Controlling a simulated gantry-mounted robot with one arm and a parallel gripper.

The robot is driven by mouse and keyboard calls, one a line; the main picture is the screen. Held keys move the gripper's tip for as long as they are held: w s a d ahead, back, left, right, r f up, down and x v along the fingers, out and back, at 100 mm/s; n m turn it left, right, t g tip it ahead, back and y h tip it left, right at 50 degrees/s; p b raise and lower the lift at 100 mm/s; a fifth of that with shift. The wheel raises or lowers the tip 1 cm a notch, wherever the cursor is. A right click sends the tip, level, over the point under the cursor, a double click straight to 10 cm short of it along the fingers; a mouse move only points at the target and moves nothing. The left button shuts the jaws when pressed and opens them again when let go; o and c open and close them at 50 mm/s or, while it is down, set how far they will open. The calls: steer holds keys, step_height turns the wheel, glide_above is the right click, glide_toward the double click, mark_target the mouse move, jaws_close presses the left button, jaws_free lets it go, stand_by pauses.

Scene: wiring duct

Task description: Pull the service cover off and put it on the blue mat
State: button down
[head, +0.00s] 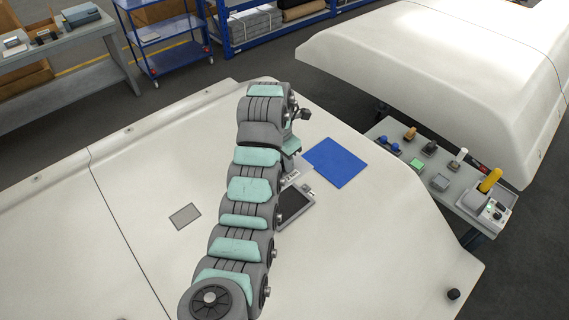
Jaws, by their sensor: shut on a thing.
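The blue mat (337,163) lies flat and bare on the pale duct top, to the right of my arm's end. My gripper (290,172) is low over the duct, left of the mat and largely hidden by my wrist. It is shut on a pale grey piece, apparently the service cover (292,180), of which only a small part shows. Just in front of it is a dark rectangular opening (295,208) with a pale rim, partly covered by my arm. Whether the cover touches the rim cannot be told.
A flat grey rectangular panel (185,216) lies on the duct top (140,190), left of my arm. A side bench (420,165) with several small devices and a yellow-handled tool (490,181) stands at right. A large white casing (450,70) is behind it.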

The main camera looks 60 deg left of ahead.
steer(key=shift+r, duration=0.1)
steer(key=shift+r+p, duration=1.75)
steer(key=shift+p, duration=0.25)
